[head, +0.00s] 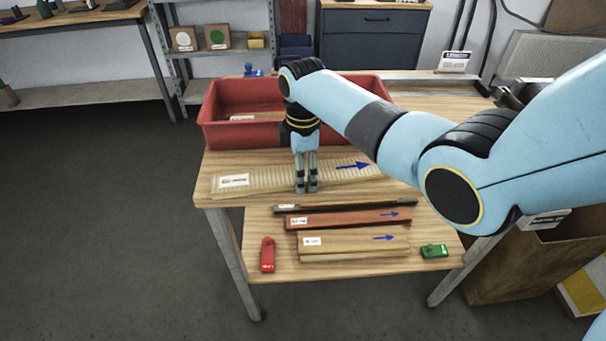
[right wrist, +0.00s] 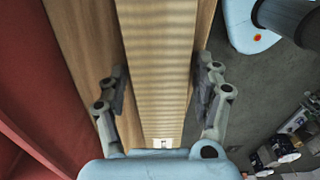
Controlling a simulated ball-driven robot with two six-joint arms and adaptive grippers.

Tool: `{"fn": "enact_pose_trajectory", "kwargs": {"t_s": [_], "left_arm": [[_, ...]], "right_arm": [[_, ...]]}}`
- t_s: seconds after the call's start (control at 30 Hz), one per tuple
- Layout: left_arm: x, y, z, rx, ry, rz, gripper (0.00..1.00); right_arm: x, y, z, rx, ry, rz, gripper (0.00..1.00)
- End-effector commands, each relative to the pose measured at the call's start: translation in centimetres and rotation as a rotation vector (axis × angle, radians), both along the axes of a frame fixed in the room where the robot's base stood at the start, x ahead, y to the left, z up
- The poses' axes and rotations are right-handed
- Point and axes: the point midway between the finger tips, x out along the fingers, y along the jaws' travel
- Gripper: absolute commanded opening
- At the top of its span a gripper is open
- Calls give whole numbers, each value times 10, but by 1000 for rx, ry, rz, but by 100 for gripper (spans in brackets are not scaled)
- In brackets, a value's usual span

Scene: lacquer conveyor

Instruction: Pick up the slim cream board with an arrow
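A long, pale cream board with a ridged top (head: 265,180) lies flat across the worktable. It has a white label at its left end and a blue arrow at its right end. My right gripper (head: 306,188) points down at the board's middle. In the right wrist view the ridged board (right wrist: 158,60) runs between the two fingers of my right gripper (right wrist: 161,85), which are spread apart, one on each side of it. Whether they touch its edges is not clear. My left gripper is out of view.
A red bin (head: 220,127) stands behind the board. In front, lower down, lie a dark board (head: 345,207), a reddish-brown board (head: 345,220) and a tan board (head: 350,241), with a red item (head: 267,254) and a green item (head: 434,251) beside them.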

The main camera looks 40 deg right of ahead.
Motion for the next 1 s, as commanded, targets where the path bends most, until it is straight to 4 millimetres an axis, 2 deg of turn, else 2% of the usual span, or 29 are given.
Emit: {"fn": "enact_pose_trajectory", "kwargs": {"t_s": [0.07, 0.4, 0.77, 0.87, 1.0], "left_arm": [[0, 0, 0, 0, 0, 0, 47], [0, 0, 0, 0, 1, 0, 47], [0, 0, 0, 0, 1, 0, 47], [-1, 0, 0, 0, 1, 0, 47], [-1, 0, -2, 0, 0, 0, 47]], "right_arm": [[0, 0, 0, 0, 0, 0, 55], [0, 0, 0, 0, 0, 0, 10], [1, 0, 6, 0, -3, 0, 10], [1, -1, 16, -1, -4, 0, 10], [2, -1, 41, -2, -6, 0, 10]]}}
